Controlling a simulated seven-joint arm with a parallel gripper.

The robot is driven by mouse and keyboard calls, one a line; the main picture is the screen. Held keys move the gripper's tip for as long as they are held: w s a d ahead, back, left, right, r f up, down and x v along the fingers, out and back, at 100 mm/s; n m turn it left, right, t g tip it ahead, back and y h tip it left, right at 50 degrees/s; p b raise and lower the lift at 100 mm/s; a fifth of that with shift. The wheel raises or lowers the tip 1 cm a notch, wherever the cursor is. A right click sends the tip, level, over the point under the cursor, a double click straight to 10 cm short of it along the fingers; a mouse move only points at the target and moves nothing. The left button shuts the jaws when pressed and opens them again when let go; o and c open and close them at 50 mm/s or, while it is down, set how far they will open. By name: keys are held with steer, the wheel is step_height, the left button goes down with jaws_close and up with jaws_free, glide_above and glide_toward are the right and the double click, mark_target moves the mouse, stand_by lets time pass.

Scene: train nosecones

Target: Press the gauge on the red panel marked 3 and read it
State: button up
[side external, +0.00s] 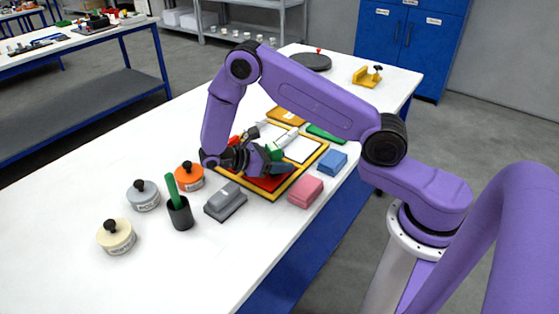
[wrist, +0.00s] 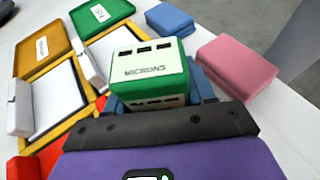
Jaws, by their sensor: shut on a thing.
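My gripper (side external: 270,162) is shut on a green and white gauge (side external: 275,151), low over the yellow-framed panels. In the wrist view the gauge (wrist: 150,68) fills the centre, with the word MICRONS and dark display windows on its pale face. No reading is legible. The red panel (side external: 268,184) lies at the near end of the yellow frame (side external: 311,162), partly under my gripper. In the wrist view its red surface (wrist: 24,168) shows at the lower left. Its number is not visible. I cannot tell whether the gauge touches the panel.
A pink block (side external: 305,192) and a blue block (side external: 332,162) lie right of the frame. A grey block (side external: 226,201), a dark cup (side external: 180,214) and an orange pot (side external: 189,176) stand close in front. White panels (side external: 303,150) lie behind.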

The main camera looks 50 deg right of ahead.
steer(key=shift+w+f, duration=0.1)
stand_by(0.3)
steer(key=shift+r, duration=3.5)
